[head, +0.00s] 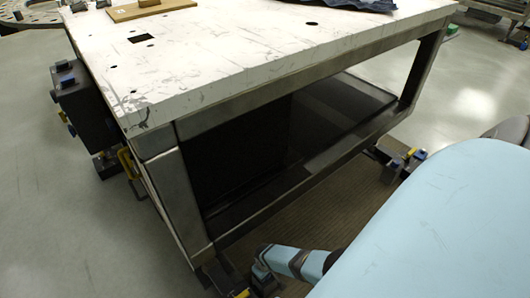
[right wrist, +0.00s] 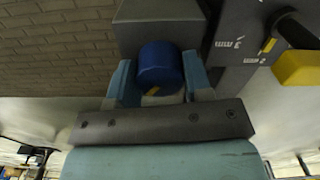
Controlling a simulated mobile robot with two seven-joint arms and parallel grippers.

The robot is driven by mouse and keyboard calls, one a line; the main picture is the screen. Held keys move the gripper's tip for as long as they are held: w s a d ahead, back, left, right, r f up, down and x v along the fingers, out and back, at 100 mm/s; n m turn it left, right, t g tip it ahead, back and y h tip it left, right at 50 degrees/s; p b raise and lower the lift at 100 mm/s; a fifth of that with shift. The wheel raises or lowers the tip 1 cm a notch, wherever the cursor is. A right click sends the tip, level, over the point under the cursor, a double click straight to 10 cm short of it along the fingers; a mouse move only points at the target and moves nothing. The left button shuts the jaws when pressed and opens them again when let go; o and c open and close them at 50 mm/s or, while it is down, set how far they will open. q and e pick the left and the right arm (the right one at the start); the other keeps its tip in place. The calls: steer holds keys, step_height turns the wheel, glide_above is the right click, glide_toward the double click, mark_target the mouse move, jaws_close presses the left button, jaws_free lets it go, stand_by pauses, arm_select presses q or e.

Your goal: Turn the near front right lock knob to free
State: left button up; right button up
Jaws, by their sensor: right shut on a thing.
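The lock knob (right wrist: 159,62) is a blue round cap in the right wrist view, in front of a grey block (right wrist: 155,12). A short yellow mark shows at its lower edge. My right gripper (right wrist: 160,78) has one light blue finger on each side of the knob and is shut on it. In the head view my right gripper (head: 263,277) is low down by the table's near front leg, and the knob cannot be made out there. My left gripper is not in view.
A white-topped table (head: 240,45) on a dark metal frame fills the head view's middle. In the right wrist view a yellow handle (right wrist: 298,68) and a dark marked plate (right wrist: 240,40) stand right of the knob. Open floor (head: 70,235) lies at the left.

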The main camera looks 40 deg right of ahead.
steer(key=shift+s+m, duration=0.15)
steer(key=shift+m, duration=0.75)
steer(key=o, duration=0.9)
steer(key=shift+o, duration=0.2)
